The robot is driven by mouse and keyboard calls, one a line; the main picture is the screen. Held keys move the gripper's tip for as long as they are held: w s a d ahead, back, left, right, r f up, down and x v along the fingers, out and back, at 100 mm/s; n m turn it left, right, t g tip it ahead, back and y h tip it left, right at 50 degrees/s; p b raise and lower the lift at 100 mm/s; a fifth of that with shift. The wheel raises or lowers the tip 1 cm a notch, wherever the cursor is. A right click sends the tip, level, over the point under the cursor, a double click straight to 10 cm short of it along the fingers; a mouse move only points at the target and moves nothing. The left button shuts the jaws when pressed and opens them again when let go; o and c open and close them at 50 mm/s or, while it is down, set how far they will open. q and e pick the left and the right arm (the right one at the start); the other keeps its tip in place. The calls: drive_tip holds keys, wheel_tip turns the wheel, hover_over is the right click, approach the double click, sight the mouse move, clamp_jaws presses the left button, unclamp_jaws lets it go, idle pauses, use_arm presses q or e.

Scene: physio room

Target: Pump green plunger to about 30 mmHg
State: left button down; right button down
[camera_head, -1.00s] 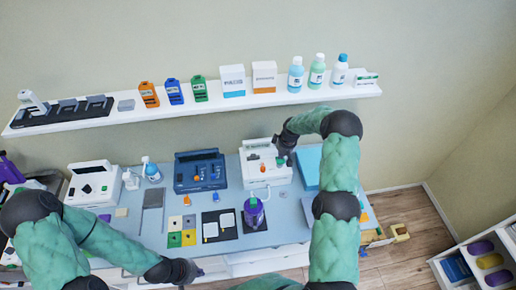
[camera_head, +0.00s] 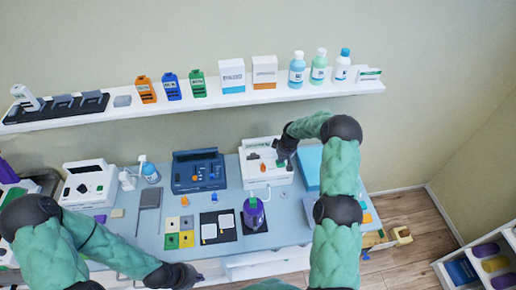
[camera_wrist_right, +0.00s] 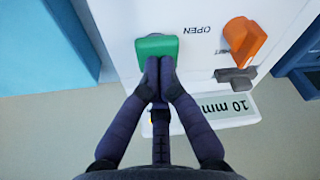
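The white pump unit (camera_head: 252,172) stands at the back of the table. In the head view my right gripper (camera_head: 284,158) is over the unit's right side. My left gripper (camera_head: 190,277) is low at the table's front edge, its fingers unclear.
A blue unit (camera_head: 198,172) stands left of the pump, and another white unit (camera_head: 90,183) is further left. A purple bottle (camera_head: 254,215) stands in front. A shelf (camera_head: 215,101) with bottles and boxes runs along the wall behind.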

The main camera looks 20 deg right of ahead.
drive_tip(key=shift+s+r, duration=0.1)
drive_tip(key=shift+w+p+v, duration=0.25)
drive_tip(key=shift+p+v, duration=0.15)
drive_tip(key=shift+v, duration=0.7)
drive_tip(key=shift+w+p+v, duration=0.2)
drive_tip(key=shift+p+v, duration=0.15)
drive_tip(key=shift+v, duration=0.8)
drive_tip(key=shift+a+r, duration=0.1)
drive_tip(key=shift+w, duration=0.1)
drive_tip(key=shift+s+b+x, duration=0.25)
drive_tip(key=shift+b+x, duration=0.85)
drive_tip(key=shift+x, duration=0.1)
drive_tip(key=shift+s+b+x, duration=0.25)
drive_tip(key=shift+b+x, duration=0.85)
drive_tip(key=shift+x, duration=0.1)
drive_tip(key=shift+w+p+v, duration=0.25)
drive_tip(key=shift+p+v, duration=0.15)
drive_tip(key=shift+v, duration=0.75)
drive_tip(key=shift+w+p+v, duration=0.25)
drive_tip(key=shift+p+v, duration=0.15)
drive_tip(key=shift+v, duration=0.8)
